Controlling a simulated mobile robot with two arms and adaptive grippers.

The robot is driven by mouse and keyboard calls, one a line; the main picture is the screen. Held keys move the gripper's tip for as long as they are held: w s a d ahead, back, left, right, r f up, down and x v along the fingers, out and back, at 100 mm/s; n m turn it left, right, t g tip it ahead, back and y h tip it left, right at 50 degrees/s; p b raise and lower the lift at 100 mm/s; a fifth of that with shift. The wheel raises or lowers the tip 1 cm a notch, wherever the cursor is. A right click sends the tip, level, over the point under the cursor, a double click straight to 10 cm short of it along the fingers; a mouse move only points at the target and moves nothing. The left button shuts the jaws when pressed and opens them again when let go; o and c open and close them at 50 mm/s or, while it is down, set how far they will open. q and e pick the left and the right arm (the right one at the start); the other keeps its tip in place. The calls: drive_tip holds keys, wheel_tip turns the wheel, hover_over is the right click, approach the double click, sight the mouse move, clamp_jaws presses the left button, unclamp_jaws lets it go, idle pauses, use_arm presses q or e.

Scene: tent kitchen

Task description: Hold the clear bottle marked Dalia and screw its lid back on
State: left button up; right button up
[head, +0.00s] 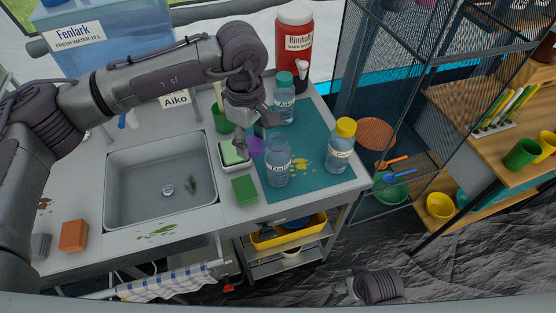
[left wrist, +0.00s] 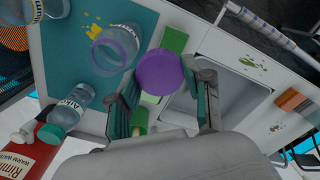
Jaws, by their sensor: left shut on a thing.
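The clear bottle marked Dalia (head: 278,170) stands upright and open on the teal mat (head: 305,185). Its open mouth also shows in the left wrist view (left wrist: 114,48). My left gripper (head: 251,138) is shut on a purple lid (head: 255,147). The lid shows large between the fingers in the left wrist view (left wrist: 160,73). It is held behind and left of the bottle in the head view, apart from its mouth. My right gripper (head: 344,289) is low at the bottom of the head view, away from the bottle; its fingers are too unclear to read.
A teal-lidded bottle (head: 284,105) and a yellow-lidded bottle (head: 341,146) also stand on the mat. A red water dispenser (head: 294,45) stands behind.

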drive_tip(key=w+a+r+n+t+p, duration=0.1)
drive_tip(key=w+a+r+n+t, duration=0.15)
drive_tip(key=r, duration=0.75)
drive_tip(key=w+a+r+n+t+p, duration=0.1)
drive_tip(key=w+r+n, duration=0.3)
drive_tip(key=r, duration=0.5)
drive_tip(key=n+t+y, duration=0.5)
drive_tip(key=n+y, duration=0.1)
drive_tip(key=n, duration=2.5)
approach(278, 159)
wheel_tip(278, 159, down, 3)
drive_tip(key=w+d, duration=0.2)
use_arm(q)
drive_tip(key=w+d+r+n, duration=0.4)
drive_tip(key=d+r+n, duration=0.1)
drive_tip(key=shift+w+d+n, duration=0.2)
drive_tip(key=shift+d+n, duration=0.1)
use_arm(e)
drive_tip(key=n, duration=0.1)
drive_tip(key=n+y, duration=0.1)
drive_tip(key=n, duration=0.1)
drive_tip(key=shift+s+a+f, duration=0.15)
drive_tip(key=shift+s+f, duration=0.1)
drive_tip(key=shift+f, duration=0.05)
drive_tip(key=x, duration=1.2)
